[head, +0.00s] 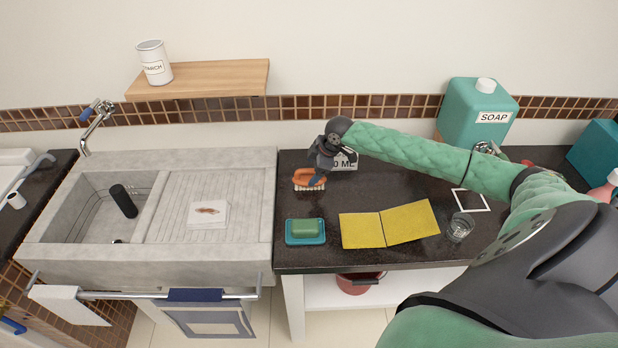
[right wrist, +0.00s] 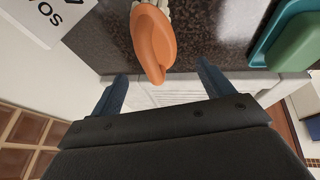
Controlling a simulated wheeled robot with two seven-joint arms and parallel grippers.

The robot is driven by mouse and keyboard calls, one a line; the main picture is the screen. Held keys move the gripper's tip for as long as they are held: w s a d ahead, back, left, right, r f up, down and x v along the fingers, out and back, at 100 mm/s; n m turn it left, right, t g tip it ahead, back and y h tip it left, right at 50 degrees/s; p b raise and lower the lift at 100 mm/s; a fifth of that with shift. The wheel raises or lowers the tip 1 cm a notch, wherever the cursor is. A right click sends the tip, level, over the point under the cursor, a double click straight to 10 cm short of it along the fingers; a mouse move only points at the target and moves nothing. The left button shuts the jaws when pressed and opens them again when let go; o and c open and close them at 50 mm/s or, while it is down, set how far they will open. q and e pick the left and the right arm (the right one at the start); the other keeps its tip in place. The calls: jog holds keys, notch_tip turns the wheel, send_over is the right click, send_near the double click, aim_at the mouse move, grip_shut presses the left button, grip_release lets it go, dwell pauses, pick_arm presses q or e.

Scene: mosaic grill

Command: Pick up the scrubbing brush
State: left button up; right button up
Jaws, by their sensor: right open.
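The scrubbing brush (head: 308,181) has an orange handle and pale bristles. It lies on the dark counter near its left edge, beside the sink. My right gripper (head: 318,178) is over the brush in the head view and hides part of it. In the right wrist view the brush (right wrist: 153,40) lies ahead of the two blue fingers (right wrist: 160,83), with its handle end pointing to the gap between them. The fingers are apart and nothing is held. My left gripper is in neither view.
A green soap bar on a teal dish (head: 305,239) and yellow cloths (head: 388,225) lie in front of the brush. A glass (head: 460,228) stands to the right. The stone sink (head: 262,215) is left.

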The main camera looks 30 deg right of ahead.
aim_at(310, 171)
jog(key=p+x, duration=0.2)
jog(key=shift+w+d+f, duration=0.15)
jog(key=shift+w+f, duration=0.15)
jog(key=shift+f+p, duration=0.3)
jog(key=shift+p, duration=0.25)
jog(key=shift+p+x, duration=0.35)
jog(key=shift+x, duration=0.45)
jog(key=shift+w+f, duration=0.1)
jog(key=shift+f, duration=0.3)
jog(key=c, duration=0.4)
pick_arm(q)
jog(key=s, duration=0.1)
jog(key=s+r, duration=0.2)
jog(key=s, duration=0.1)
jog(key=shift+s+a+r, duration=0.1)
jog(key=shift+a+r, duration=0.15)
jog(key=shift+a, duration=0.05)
pick_arm(e)
jog(key=c, duration=0.7)
